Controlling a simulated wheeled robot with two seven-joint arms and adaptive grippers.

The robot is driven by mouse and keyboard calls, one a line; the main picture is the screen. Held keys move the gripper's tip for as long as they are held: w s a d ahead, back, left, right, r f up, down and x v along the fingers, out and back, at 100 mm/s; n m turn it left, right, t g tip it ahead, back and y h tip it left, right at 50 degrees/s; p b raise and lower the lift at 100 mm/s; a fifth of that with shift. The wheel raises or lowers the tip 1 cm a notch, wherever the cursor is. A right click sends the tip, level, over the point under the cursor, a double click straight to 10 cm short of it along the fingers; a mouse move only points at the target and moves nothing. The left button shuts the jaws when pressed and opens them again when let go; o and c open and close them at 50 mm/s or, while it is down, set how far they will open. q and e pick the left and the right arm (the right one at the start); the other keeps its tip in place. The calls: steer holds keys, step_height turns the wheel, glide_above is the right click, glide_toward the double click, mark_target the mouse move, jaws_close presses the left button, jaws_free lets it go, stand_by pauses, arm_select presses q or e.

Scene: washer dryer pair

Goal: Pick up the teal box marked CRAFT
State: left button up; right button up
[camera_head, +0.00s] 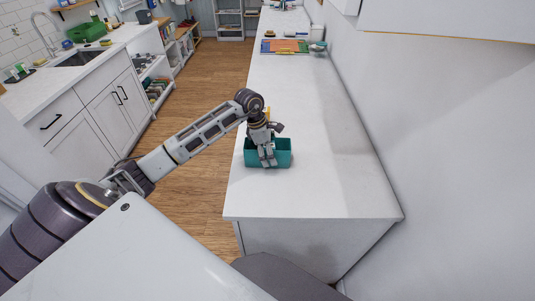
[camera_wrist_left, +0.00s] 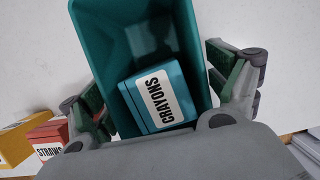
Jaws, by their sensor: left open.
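A teal open-topped bin (camera_head: 283,158) stands on the white counter near its left edge. It also shows in the left wrist view (camera_wrist_left: 95,40). No CRAFT marking is visible on it in either view. A smaller blue-teal box labelled CRAYONS (camera_wrist_left: 158,99) lies inside the bin. My left gripper (camera_head: 267,160) is over the bin, pointing down. In the left wrist view its open fingers (camera_wrist_left: 150,68) lie on either side of the bin. I cannot tell whether they touch its walls. My right gripper is not in view.
A red box marked STRAWS (camera_wrist_left: 48,140) and a yellow box (camera_wrist_left: 14,142) show beside the bin in the wrist view. A white wall bounds the counter's right.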

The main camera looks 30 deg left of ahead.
arm_select(q)
steer(key=shift+f, duration=0.3)
steer(key=c, duration=0.9)
steer(key=shift+d, duration=0.1)
steer(key=shift+c, duration=0.2)
